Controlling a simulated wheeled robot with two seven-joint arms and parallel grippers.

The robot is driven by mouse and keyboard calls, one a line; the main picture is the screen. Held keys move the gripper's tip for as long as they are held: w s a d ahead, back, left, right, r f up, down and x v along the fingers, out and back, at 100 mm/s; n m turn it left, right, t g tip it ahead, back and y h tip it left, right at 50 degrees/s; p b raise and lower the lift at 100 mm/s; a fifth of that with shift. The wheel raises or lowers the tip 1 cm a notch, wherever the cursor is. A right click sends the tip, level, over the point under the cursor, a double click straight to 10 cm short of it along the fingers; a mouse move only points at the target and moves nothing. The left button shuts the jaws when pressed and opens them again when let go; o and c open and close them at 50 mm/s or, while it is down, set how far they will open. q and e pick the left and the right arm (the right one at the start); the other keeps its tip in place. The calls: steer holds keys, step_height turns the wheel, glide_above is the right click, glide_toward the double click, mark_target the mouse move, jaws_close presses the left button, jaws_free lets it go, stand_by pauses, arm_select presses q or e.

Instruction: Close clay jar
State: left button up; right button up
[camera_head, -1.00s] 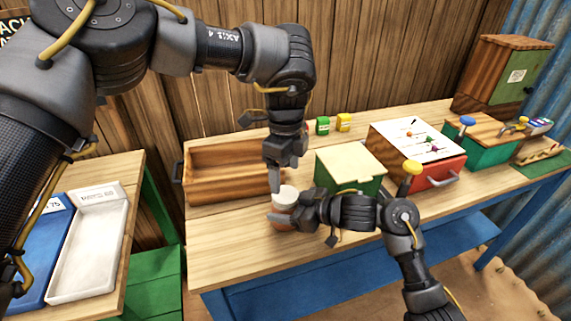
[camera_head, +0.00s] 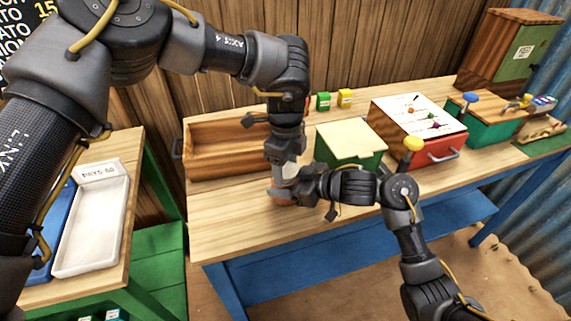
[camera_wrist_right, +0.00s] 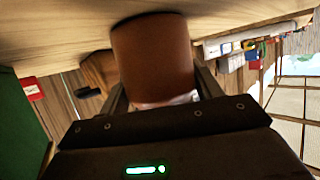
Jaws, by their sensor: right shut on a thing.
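The brown clay jar (camera_head: 280,199) stands upright on the wooden bench; most of it is hidden by my grippers. In the right wrist view the jar (camera_wrist_right: 155,55) appears upside down between the two dark fingers. My right gripper (camera_head: 293,192) comes in from the right and is shut on the jar's side. A pale band (camera_wrist_right: 165,101) shows at the jar's mouth end. My left gripper (camera_head: 282,172) points straight down over the jar, its fingers at the white lid (camera_head: 286,173). Whether its fingers are shut on the lid I cannot tell, nor how the lid sits.
An open wooden crate (camera_head: 215,170) stands behind the jar at left. A green box with a cream lid (camera_head: 350,140) is close at right, then a red box (camera_head: 430,150) with a white top. The front left bench (camera_head: 225,235) is clear. A white tray (camera_head: 92,235) lies on the left table.

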arm_select(q)
steer(key=c, duration=0.5)
steer(key=m, duration=1)
steer(key=o, duration=1.1)
steer(key=shift+c, duration=0.2)
